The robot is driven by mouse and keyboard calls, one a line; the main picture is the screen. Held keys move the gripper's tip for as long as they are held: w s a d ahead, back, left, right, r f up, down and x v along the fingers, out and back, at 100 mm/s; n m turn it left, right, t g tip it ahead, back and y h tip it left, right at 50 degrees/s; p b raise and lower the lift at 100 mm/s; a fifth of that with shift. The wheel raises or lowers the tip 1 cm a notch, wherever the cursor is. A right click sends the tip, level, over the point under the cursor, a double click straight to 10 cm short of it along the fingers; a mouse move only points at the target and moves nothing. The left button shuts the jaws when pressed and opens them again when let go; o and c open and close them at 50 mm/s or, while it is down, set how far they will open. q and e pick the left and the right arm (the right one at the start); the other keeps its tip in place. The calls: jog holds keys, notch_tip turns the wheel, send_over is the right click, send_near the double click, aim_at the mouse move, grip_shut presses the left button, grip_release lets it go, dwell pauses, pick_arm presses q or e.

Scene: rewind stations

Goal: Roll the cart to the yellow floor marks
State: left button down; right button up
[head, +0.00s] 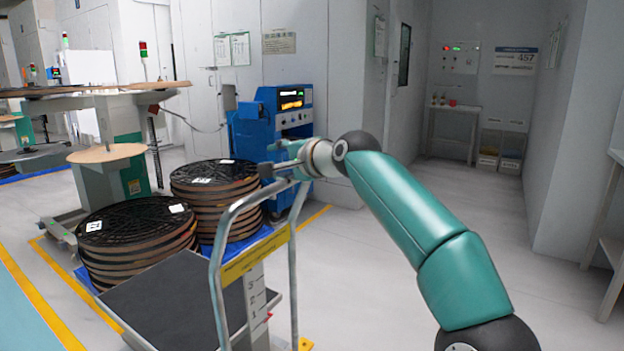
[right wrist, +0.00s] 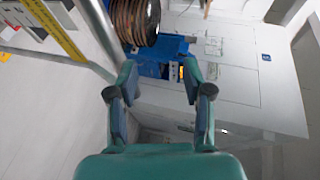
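The cart has a dark flat deck (head: 165,305) and an upright grey tube handle (head: 216,275) with a yellow crossbar (head: 254,256). Its handle also shows at the upper left of the right wrist view (right wrist: 98,32). My right gripper (head: 268,158) is at the top of the handle in the head view. In the right wrist view its fingers (right wrist: 157,82) are spread, with no tube between them; the handle passes by the left finger. I cannot tell if they touch. Yellow floor lines (head: 38,300) run at the left. My left gripper is out of view.
Stacks of dark reels (head: 135,240) (head: 213,190) stand on blue bases behind the cart. A blue machine (head: 270,125) stands beyond, and a green-grey rewind station (head: 115,175) at the left. Clear grey floor (head: 480,215) lies at the right; a bench (head: 608,255) edges it.

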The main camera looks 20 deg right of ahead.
pick_arm(q)
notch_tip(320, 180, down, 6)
jog(key=b, duration=0.6)
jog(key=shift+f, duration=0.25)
pick_arm(e)
jog(key=s+d, duration=0.2)
jog(key=s, duration=0.8)
jog(key=shift+d+r, duration=0.2)
jog(key=shift+d, duration=0.2)
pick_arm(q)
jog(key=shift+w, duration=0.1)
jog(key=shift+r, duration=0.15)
